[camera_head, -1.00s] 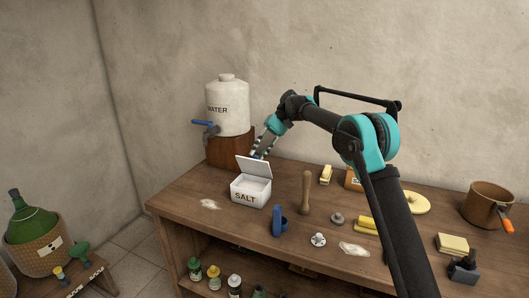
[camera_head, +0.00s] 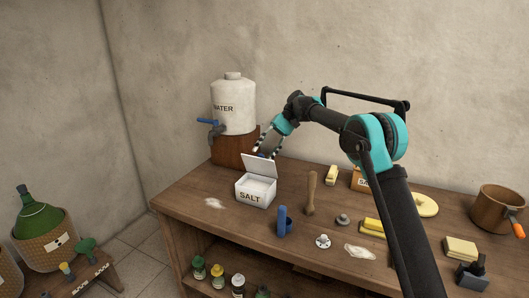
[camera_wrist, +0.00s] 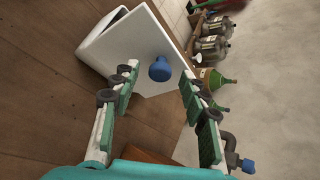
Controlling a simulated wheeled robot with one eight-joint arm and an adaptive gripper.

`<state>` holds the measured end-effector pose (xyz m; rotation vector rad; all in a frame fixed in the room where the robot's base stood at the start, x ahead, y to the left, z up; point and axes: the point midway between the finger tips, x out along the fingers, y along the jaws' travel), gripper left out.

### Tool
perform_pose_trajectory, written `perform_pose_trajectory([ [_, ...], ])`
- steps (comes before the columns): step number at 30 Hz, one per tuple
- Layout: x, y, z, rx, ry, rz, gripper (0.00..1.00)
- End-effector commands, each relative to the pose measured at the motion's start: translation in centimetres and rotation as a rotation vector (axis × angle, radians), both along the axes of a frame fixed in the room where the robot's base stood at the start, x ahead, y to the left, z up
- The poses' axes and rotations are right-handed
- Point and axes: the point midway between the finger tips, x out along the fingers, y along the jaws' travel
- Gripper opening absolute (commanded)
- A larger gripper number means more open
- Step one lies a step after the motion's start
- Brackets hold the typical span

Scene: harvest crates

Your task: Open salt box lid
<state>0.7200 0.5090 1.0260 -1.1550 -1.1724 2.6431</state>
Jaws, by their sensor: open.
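The white salt box (camera_head: 255,202), labelled SALT, stands on the table with its inside showing. Its white lid (camera_head: 288,164) is raised and stands up at the back right of the box. In the wrist view the lid (camera_wrist: 146,38) shows a blue knob (camera_wrist: 160,69) on its face. My gripper (camera_head: 265,149) is just behind the raised lid. It is open in the wrist view (camera_wrist: 160,82), with the knob in the gap between the fingers and neither finger seen touching it. The box body (camera_wrist: 93,43) shows partly at upper left there.
A white water tank (camera_head: 233,105) with a blue tap stands on a wooden block close behind the gripper. A wooden pestle (camera_head: 311,192), a blue object (camera_head: 284,222) and yellow blocks (camera_head: 372,228) lie to the right. A copper pot (camera_head: 495,208) is at far right.

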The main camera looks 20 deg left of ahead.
Motion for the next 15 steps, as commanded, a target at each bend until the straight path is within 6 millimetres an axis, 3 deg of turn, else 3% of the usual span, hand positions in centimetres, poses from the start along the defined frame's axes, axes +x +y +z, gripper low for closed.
perform_pose_trajectory([
  [8,0.0,0.0,1.5,0.000,0.001,0.001,0.44],
  [15,0.0,0.0,6.0,0.000,0.000,0.000,0.44],
])
